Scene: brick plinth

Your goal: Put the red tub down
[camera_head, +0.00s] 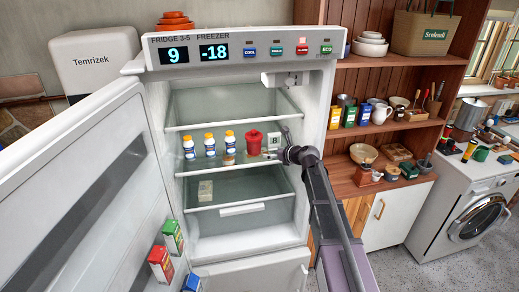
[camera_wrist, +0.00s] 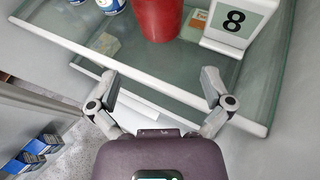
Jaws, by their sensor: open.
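The red tub (camera_head: 254,143) stands upright on the middle glass shelf of the open fridge, right of a row of white-and-blue bottles (camera_head: 210,145). In the wrist view the tub (camera_wrist: 158,18) is beyond the shelf's white front edge, with its top out of frame. A white sign with an 8 (camera_head: 274,140) stands just right of it; the sign (camera_wrist: 236,22) also shows in the wrist view. My gripper (camera_wrist: 158,76) is open and empty, its fingers spread wide at the shelf's front edge, apart from the tub. In the head view my wrist partly hides the shelf's right end.
The fridge door (camera_head: 75,190) stands open at left, with cartons (camera_head: 172,237) in its rack. A lower glass shelf (camera_head: 255,186) holds a small pale block (camera_head: 205,190). The upper shelf (camera_head: 230,118) is empty. A wooden shelf unit (camera_head: 345,100) with crockery stands at right.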

